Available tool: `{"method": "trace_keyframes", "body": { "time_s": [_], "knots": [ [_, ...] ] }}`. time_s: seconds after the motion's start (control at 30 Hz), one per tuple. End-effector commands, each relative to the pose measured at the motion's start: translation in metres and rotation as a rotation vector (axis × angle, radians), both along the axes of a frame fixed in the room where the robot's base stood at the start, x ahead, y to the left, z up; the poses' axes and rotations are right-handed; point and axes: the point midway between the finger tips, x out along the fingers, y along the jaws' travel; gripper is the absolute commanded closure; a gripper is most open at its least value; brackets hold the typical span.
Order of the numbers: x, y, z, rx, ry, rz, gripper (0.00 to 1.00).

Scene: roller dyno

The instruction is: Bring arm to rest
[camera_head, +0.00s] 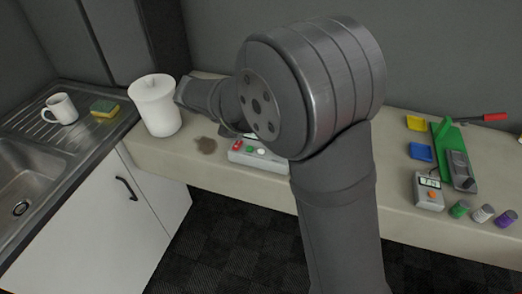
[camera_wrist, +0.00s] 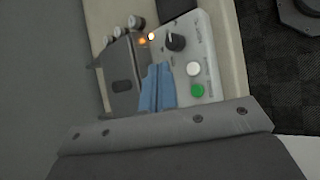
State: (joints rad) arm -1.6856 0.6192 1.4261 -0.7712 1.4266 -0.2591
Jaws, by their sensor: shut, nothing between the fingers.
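My arm (camera_head: 335,190) stands large in the middle of the head view, its forearm reaching left over the counter (camera_head: 385,190). My gripper is hidden behind the arm there. In the wrist view my gripper (camera_wrist: 158,70) shows as two blue fingers side by side, shut and empty. They appear in front of a dark grey box and a light control panel (camera_wrist: 193,45) with a black knob, a white button and a green button. I cannot tell whether the fingers touch anything.
A button box (camera_head: 258,157) is partly hidden by my arm. Left are a sink, mug (camera_head: 60,108) and sponge (camera_head: 104,107). Right are trays, a green-based tool (camera_head: 452,155) and small jars.

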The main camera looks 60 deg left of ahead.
Motion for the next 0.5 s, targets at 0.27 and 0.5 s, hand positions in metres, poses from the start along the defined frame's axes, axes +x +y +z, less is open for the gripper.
{"method": "trace_keyframes", "body": {
  "time_s": [0.27,0.5],
  "knots": [
    [0.0000,0.0000,-0.0004,0.000,0.000,0.000,1.00],
    [0.0001,-0.0001,-0.0049,-0.001,-0.001,0.000,1.00]
  ]
}}
